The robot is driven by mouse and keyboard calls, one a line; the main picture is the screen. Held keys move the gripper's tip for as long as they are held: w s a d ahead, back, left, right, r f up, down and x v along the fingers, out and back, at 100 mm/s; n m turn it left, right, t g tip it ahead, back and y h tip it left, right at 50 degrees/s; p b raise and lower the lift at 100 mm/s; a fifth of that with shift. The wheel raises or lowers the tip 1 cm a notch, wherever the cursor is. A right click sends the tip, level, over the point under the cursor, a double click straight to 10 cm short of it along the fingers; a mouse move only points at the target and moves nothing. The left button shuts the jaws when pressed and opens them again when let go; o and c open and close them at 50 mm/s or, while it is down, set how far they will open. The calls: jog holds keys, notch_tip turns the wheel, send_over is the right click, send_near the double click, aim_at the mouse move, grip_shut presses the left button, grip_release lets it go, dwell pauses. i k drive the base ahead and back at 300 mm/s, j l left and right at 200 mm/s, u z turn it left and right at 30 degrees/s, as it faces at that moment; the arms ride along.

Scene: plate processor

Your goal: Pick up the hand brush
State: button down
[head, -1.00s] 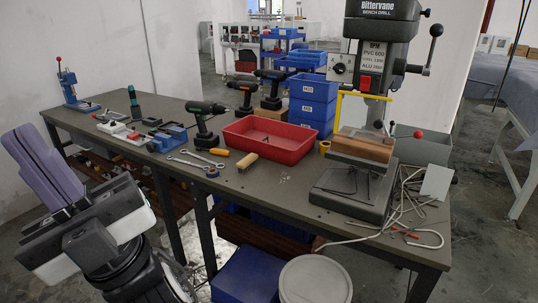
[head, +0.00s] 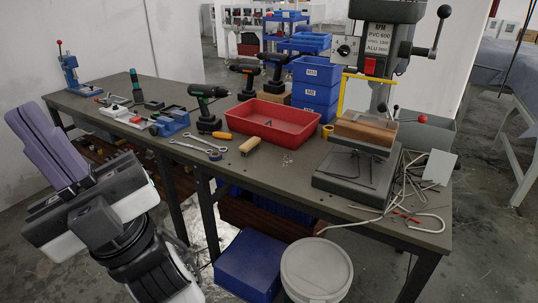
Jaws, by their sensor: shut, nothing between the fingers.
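A small tan wooden piece that looks like the hand brush (head: 250,145) lies on the grey workbench (head: 290,187), just in front of the red tray (head: 272,124). Its bristles are hard to make out at this size. My gripper (head: 24,110) is at the far left, in front of the bench, with its purple fingers shut, empty and pointing up. It is well apart from the brush.
Wrenches (head: 198,147), a tape roll (head: 214,155) and an orange-handled tool (head: 222,136) lie left of the brush. A green drill (head: 209,105) stands behind them. The bench drill (head: 358,175) and loose cables are to the right. A white bucket (head: 316,270) and blue box (head: 248,265) stand below.

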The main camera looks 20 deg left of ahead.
aim_at(247, 149)
jog(key=i+l+u, duration=0.1)
jog(key=i+u, duration=0.35)
jog(key=i+l+u, duration=0.4)
jog(key=i, duration=0.2)
jog(key=i+l, duration=0.25)
jog(key=i, duration=0.1)
